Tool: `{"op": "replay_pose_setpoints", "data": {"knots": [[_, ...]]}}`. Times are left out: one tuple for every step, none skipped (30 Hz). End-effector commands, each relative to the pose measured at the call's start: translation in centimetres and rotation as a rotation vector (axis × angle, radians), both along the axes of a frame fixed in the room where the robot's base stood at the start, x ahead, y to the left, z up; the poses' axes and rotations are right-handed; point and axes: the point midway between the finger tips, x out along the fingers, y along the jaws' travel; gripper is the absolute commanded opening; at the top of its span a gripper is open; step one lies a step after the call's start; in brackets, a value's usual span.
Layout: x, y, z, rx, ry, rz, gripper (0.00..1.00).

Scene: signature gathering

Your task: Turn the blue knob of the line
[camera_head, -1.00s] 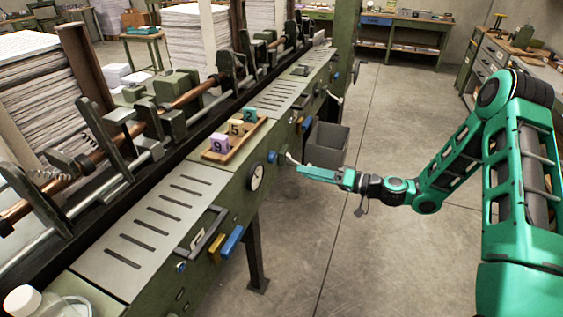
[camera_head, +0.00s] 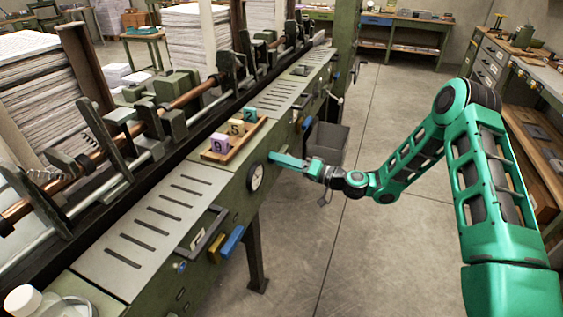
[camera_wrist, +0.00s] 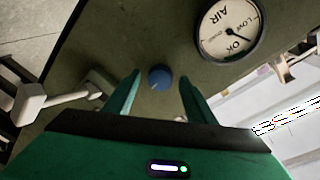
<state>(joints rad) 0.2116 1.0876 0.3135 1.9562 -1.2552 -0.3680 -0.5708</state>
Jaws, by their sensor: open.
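The blue knob (camera_wrist: 160,77) is round with a pale pointer mark and sits on the green side panel of the line (camera_head: 213,250). In the wrist view my gripper (camera_wrist: 158,85) is open, with one green finger to each side of the knob and a gap on both sides. In the head view my gripper (camera_head: 272,158) reaches the panel just right of the gauge, and its fingers hide the knob. I cannot tell how deep the fingertips stand around the knob. The round AIR gauge (camera_wrist: 230,30) is beside the knob; it also shows in the head view (camera_head: 256,177).
A pale lever (camera_wrist: 50,101) sticks out left of the fingers in the wrist view. A wooden tray (camera_head: 215,157) with numbered blocks lies on the line above. A grey bin (camera_head: 330,142) stands behind my gripper. The floor to the right is open.

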Motion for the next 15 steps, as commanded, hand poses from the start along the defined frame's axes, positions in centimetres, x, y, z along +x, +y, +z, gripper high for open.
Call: {"op": "replay_pose_setpoints", "data": {"knots": [[0.1, 0.26, 0.0, 0.0, 0.0, 0.0, 0.5], [0.16, 0.33, -0.01, 0.0, 0.0, 0.0, 0.5], [0.2, 0.41, -0.01, 0.0, 0.0, 0.0, 0.5], [0.22, 0.44, -0.02, 0.0, 0.001, -0.001, 0.5], [0.24, 0.45, -0.02, 0.0, 0.001, -0.001, 0.5], [0.25, 0.46, -0.02, 0.0, 0.001, -0.001, 0.5], [0.25, 0.46, -0.02, 0.0, 0.001, -0.001, 0.5], [0.25, 0.45, -0.02, 0.0, 0.001, -0.001, 0.5], [0.25, 0.45, -0.02, 0.0, 0.001, -0.001, 0.5], [0.24, 0.45, -0.02, 0.0, 0.001, -0.001, 0.5], [0.24, 0.44, -0.02, 0.0, 0.001, -0.001, 0.5], [0.24, 0.44, -0.02, 0.0, 0.001, -0.001, 0.41], [0.24, 0.44, -0.02, 0.0, 0.001, -0.001, 0.34], [0.23, 0.43, -0.02, 0.0, 0.001, -0.001, 0.26], [0.23, 0.43, -0.02, 0.0, 0.001, -0.001, 0.17]]}}
